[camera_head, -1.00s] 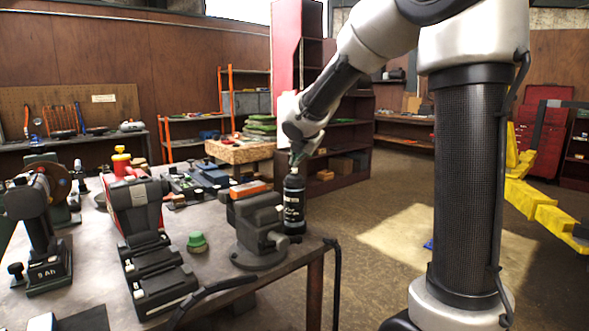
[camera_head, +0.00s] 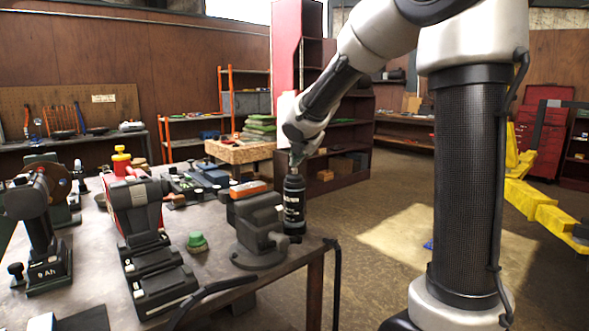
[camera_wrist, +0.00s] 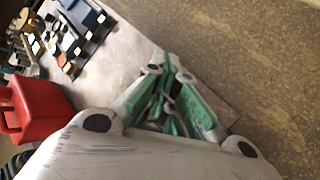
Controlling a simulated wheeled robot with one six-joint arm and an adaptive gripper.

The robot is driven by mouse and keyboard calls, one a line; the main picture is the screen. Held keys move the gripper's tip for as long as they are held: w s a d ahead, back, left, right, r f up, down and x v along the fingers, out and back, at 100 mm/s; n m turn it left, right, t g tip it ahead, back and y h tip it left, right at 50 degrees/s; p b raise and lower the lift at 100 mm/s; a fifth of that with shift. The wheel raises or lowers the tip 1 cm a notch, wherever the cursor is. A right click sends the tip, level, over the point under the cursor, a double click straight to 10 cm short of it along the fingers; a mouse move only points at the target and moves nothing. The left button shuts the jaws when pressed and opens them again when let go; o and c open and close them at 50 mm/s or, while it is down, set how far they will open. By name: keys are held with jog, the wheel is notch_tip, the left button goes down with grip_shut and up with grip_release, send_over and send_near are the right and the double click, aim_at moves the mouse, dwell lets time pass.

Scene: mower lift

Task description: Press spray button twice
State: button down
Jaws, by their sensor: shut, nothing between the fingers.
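A black spray can (camera_head: 293,204) with white lettering stands upright near the table's right corner, partly behind the grey vise. My gripper (camera_head: 295,163) is right above the can, pointing down, with its fingertips at the can's top. I cannot tell whether they touch the spray button, which is hidden by the fingers. In the wrist view, the green-padded fingers (camera_wrist: 168,78) are closed together with nothing seen between them. The can is hidden behind the gripper in that view.
The grey vise (camera_head: 258,232) stands close to the can's left. A green cap (camera_head: 197,242), black battery packs (camera_head: 160,278) and other tools crowd the table (camera_head: 215,275). A red container (camera_wrist: 38,108) shows in the wrist view. Open floor lies right of the table.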

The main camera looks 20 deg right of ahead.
notch_tip(320, 180, up, 6)
dwell(0.6)
dwell(1.8)
